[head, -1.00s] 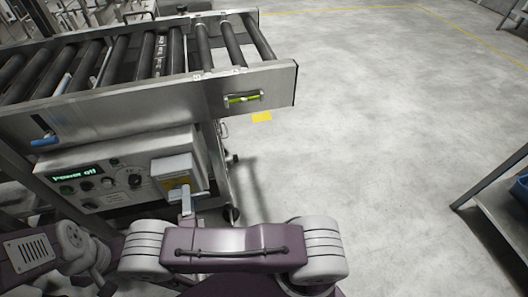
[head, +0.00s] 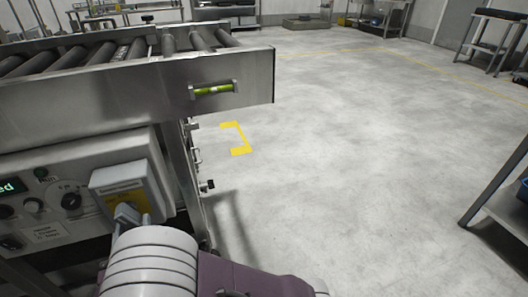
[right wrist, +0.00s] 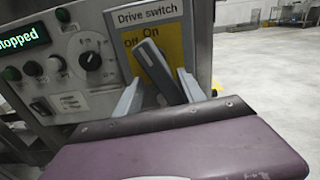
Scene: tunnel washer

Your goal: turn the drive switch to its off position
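The drive switch (right wrist: 165,72) is a grey lever on a yellow plate labelled "Drive switch", with "Off" at left and "On" beside it. The lever leans to the upper left, its top end just under and between the two words. My right gripper (right wrist: 158,88) has its two grey fingers apart, one on each side of the lever; a gap shows at the left finger. In the head view the switch box (head: 120,178) is at lower left, with my right gripper (head: 132,216) in front of it, partly hiding the lever. My left gripper is out of view.
The control panel (right wrist: 80,75) has knobs, buttons and a green display (right wrist: 22,40) reading "Stopped". A roller conveyor (head: 130,95) with a steel side rail overhangs the panel. Open floor (head: 370,150) lies to the right, with a metal table (head: 500,205) at the right edge.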

